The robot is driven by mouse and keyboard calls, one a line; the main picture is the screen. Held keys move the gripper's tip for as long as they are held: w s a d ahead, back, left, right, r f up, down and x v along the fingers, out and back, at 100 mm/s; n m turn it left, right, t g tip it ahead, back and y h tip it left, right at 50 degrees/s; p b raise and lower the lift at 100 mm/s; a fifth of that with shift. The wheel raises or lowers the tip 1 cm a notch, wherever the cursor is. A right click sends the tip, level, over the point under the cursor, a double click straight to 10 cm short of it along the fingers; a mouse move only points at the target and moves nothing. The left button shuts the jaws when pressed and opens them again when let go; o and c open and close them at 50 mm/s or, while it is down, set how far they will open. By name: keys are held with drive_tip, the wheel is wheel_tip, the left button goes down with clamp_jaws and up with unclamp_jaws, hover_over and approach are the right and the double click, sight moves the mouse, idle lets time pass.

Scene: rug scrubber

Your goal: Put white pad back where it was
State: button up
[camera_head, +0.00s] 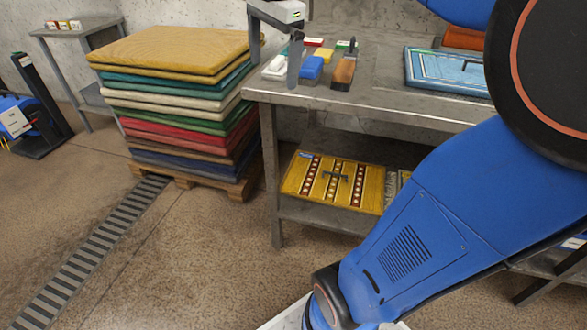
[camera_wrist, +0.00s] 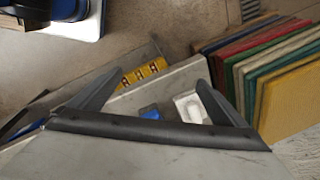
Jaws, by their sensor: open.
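The white pad (camera_head: 275,67) lies at the front left corner of the grey metal workbench (camera_head: 385,107), left of a blue pad (camera_head: 311,68). My gripper (camera_head: 274,75) is open and empty over that corner, its fingers pointing down on either side of the white pad in the picture. In the wrist view the white pad (camera_wrist: 190,106) shows beside the right finger, with the blue pad (camera_wrist: 150,112) left of it, both partly hidden by my gripper (camera_wrist: 160,77). I cannot tell how high the fingertips are above the pad.
A blue rug (camera_head: 447,70) lies farther right, a yellow patterned rug (camera_head: 333,182) on the lower shelf. Stacked rugs (camera_head: 180,95) stand left.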

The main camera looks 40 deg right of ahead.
drive_tip(key=s+a+f+n+t, duration=0.1)
drive_tip(key=s+a+f+n, duration=0.2)
drive_tip(key=s+f+n, duration=0.5)
drive_tip(key=s+a+f+n+t, duration=0.1)
drive_tip(key=s+a+f+n, duration=0.3)
drive_tip(key=s+f+n, duration=0.4)
wheel_tip(320, 180, down, 3)
drive_tip(key=shift+s+f+n+t, duration=0.2)
drive_tip(key=shift+s+n+t, duration=0.15)
drive_tip(key=shift+s, duration=0.65)
